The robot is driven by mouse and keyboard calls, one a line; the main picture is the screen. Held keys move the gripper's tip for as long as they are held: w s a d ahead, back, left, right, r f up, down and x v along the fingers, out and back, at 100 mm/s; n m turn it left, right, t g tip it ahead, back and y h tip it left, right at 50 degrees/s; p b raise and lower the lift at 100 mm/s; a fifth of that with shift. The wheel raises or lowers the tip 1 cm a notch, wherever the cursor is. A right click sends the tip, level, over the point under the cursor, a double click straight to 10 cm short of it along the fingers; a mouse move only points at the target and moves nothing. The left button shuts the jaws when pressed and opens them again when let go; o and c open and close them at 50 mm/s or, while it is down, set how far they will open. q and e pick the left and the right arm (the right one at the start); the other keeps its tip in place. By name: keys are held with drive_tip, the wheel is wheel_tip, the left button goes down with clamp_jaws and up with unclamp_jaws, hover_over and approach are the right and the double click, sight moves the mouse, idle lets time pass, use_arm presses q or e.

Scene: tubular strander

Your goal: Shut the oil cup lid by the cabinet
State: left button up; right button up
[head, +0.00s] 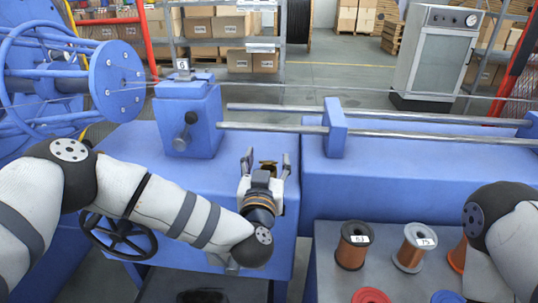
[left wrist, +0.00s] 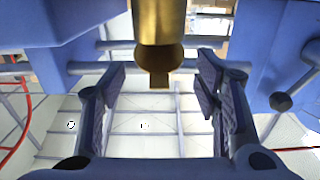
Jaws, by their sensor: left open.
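A small brass oil cup (head: 268,166) stands on the blue machine top, mostly hidden by my left gripper in the head view. In the left wrist view the brass oil cup (left wrist: 158,22) comes down from the top edge, with a rounded brass part (left wrist: 158,58) and a narrow tab at its end. Whether that part is the lid, and how far open it is, I cannot tell. My left gripper (head: 267,160) is open, its fingers on either side of the cup with visible gaps in the wrist view. My right gripper is out of view.
A pale cabinet with a glass door (head: 437,58) stands at the back right. A blue block with a knob (head: 189,122) and steel rails (head: 400,131) are close by. Copper spools (head: 353,246) stand on the grey table at the front right. A black handwheel (head: 118,235) is at front left.

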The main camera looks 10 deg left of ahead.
use_arm(q)
drive_tip(key=shift+w+f, duration=0.15)
drive_tip(key=shift+w, duration=1.1)
drive_tip(key=shift+w+r, duration=0.2)
drive_tip(key=shift+w, duration=0.1)
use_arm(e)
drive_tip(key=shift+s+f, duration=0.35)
use_arm(q)
drive_tip(key=shift+c, duration=0.6)
